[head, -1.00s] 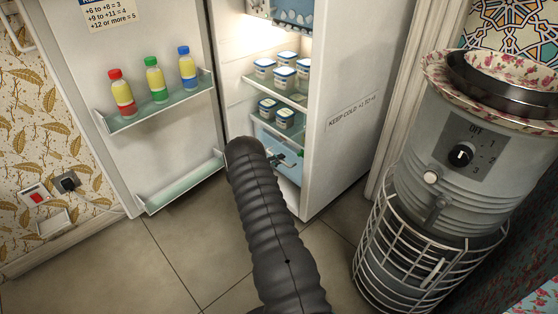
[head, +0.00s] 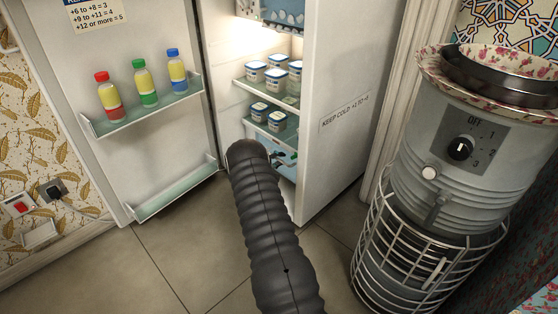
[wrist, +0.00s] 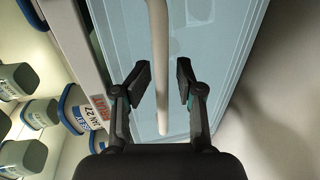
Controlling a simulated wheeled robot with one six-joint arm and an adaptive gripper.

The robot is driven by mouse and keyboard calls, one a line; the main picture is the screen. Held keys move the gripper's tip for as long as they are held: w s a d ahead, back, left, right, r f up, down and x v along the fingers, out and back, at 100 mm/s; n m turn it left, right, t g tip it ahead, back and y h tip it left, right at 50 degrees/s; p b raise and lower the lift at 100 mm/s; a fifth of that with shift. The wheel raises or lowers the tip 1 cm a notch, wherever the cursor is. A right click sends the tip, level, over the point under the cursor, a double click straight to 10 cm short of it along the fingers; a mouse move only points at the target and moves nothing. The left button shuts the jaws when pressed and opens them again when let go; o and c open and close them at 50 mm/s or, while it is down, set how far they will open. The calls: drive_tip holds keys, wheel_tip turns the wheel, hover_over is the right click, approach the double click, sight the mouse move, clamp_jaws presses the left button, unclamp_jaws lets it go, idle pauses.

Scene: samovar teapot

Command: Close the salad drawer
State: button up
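The salad drawer (wrist: 215,55) is a translucent pale-blue box low in the fridge. In the wrist view its front fills the middle, with a pale bar handle (wrist: 160,60) running up it. My gripper (wrist: 163,80) is open, with one dark finger on each side of the handle and visible gaps between. In the head view the drawer (head: 258,137) shows under the lower shelf, partly hidden behind my dark ribbed arm. My gripper (head: 283,158) shows small there at the drawer. How far the drawer stands out is hard to tell.
The fridge door (head: 165,120) stands open at left, holding red, green and blue-capped bottles (head: 142,84). Blue-lidded pots (head: 274,76) stand on the shelves above the drawer. A grey urn in a wire cage (head: 440,170) stands at right. Tiled floor (head: 180,255) is clear in front.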

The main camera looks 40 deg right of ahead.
drive_tip(key=shift+a, duration=0.15)
drive_tip(key=shift+a, duration=0.15)
drive_tip(key=v, duration=1.1)
drive_tip(key=shift+a, duration=0.3)
